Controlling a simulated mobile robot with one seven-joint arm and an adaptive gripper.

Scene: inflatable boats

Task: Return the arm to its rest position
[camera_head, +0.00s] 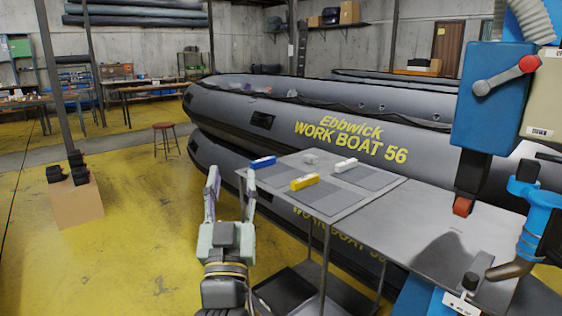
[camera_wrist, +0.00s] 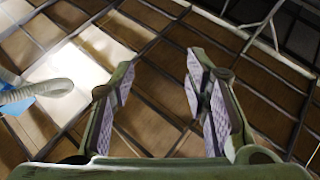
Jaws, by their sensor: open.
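My gripper (camera_head: 229,203) is open and empty in the head view. It points up and away from me, just left of the metal table's near left corner. In the wrist view my gripper (camera_wrist: 163,95) shows two spread pale green fingers with patterned pads and nothing between them. Behind them is a panelled surface that looks like the ceiling.
A grey metal table (camera_head: 420,213) stands right of my gripper, with a blue block (camera_head: 262,162), a yellow block (camera_head: 304,182) and a white block (camera_head: 346,165) on it. A blue machine (camera_head: 490,95) stands at the right. Open yellow floor (camera_head: 140,255) lies left.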

